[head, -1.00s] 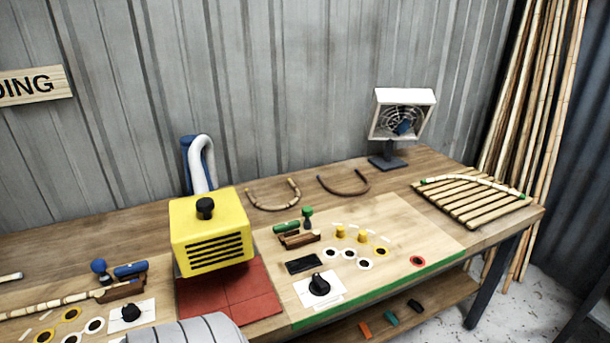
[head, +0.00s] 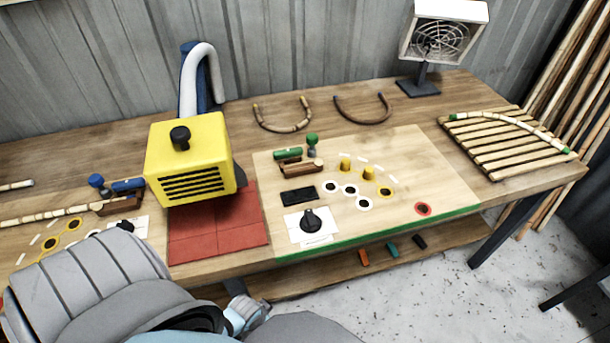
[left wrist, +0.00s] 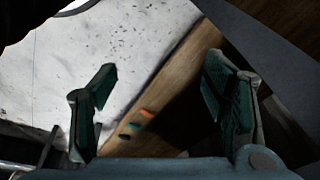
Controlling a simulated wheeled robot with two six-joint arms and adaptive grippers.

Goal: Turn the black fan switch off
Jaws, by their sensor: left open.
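A black rotary knob (head: 311,221) stands on a white card at the front of the light board. A second black knob (head: 127,224) on another white card at the left is partly hidden by my left arm. I cannot read which one is marked for the fan. The white box fan (head: 440,38) stands on a dark foot at the back right. My left gripper (left wrist: 160,68) is open and empty in the left wrist view, over the floor and lower shelf, below and in front of the tabletop. My right gripper is not in view.
A yellow heater box (head: 190,155) stands over red tiles (head: 215,240) left of the board. Yellow pegs (head: 357,168) and a green-handled clamp (head: 290,155) are behind the knob. A slatted rack (head: 500,148) lies right. Small coloured blocks (head: 392,250) lie on the lower shelf.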

